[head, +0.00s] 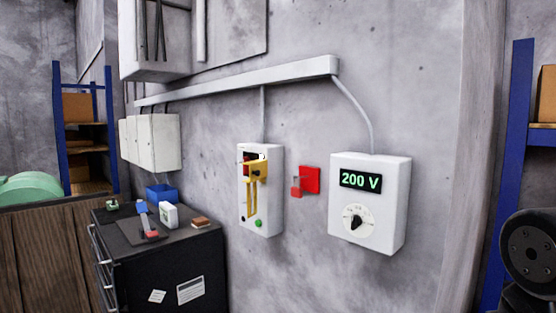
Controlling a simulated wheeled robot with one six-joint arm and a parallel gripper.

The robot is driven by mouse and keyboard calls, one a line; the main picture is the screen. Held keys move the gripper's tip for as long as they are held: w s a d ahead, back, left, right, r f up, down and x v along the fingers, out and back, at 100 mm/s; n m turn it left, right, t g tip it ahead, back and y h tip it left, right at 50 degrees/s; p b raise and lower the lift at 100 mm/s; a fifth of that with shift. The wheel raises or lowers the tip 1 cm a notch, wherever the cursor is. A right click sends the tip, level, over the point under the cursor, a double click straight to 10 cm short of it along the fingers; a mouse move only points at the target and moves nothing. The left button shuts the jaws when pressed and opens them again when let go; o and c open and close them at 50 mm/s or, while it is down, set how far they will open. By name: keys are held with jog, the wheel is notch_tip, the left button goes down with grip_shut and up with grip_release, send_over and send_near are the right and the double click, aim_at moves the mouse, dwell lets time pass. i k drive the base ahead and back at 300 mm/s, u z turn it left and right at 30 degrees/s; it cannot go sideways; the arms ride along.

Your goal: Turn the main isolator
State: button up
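A white box (274,214) on the grey wall carries a yellow bracket-like piece (258,172) with a red part (246,166) behind its left side. A green button (258,223) is near its bottom. This looks like the main isolator, but I cannot read its label or tell its position. To its right, another white box (390,200) has a green "200 V" display (360,181) and a round dial (356,219) with a black knob. My gripper is not in view; only a dark part of my arm shows at the lower right.
A red plate (310,178) with a small red piece is between the boxes. Blue shelving (520,110) stands at the right. A wooden-sided bench (40,245) is far left.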

aim_at(245, 159)
jog(key=i, duration=0.8)
jog(key=u, duration=0.95)
jog(key=i, duration=0.55)
jog(key=u, duration=0.55)
